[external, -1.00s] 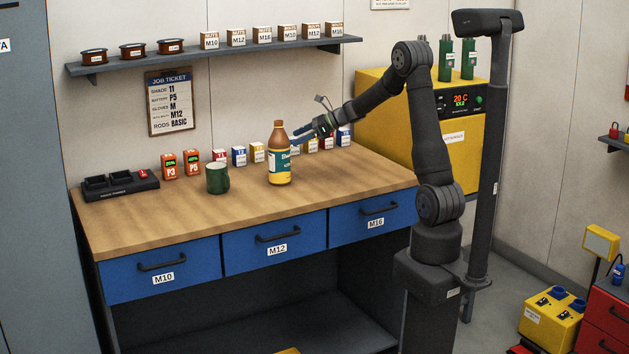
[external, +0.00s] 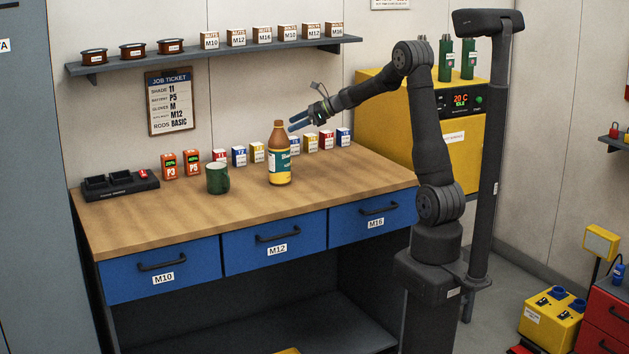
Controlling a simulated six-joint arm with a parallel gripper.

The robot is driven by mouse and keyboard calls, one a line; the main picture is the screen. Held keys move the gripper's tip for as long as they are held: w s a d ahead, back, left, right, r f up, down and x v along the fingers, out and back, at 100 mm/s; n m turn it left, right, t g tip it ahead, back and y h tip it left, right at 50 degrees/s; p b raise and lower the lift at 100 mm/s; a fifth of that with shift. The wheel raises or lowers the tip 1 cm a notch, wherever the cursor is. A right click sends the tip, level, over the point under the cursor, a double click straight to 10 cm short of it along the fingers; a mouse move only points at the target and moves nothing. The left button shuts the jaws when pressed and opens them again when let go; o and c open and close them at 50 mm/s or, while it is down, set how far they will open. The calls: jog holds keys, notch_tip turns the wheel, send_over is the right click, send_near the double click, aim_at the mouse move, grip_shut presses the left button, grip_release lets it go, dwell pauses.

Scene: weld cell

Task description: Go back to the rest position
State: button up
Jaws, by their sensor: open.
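My gripper (external: 294,122) is open, with nothing seen between its fingers. It is in the air above the back of the workbench (external: 170,225), a little right of and above the top of the brown bottle. The bottle (external: 279,160) has a teal and yellow label and stands upright on the bench. A gap shows between the fingers and the bottle in the picture. My arm reaches left from its base to the right of the bench.
A green mug (external: 217,178) stands left of the bottle. Orange batteries (external: 168,166), a black charger (external: 115,184) and a row of small boxes (external: 239,156) line the back. A wall shelf (external: 220,55) with boxes and spools hangs above. A yellow oven (external: 385,125) stands behind my arm.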

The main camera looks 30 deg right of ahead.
jog(key=s+d+r, duration=0.1)
jog(key=d+r, duration=0.3)
jog(key=r, duration=0.4)
jog(key=a+n+g+y, duration=0.1)
jog(key=a+n+g, duration=0.3)
jog(key=a, duration=2)
jog(key=shift+s+a+r+y, duration=0.15)
jog(key=shift+s+r+y, duration=0.05)
jog(key=shift+y, duration=0.1)
jog(key=w+d+m+t+h, duration=0.1)
jog(key=d+m+t, duration=0.2)
jog(key=d, duration=1.8)
jog(key=shift+a, duration=0.15)
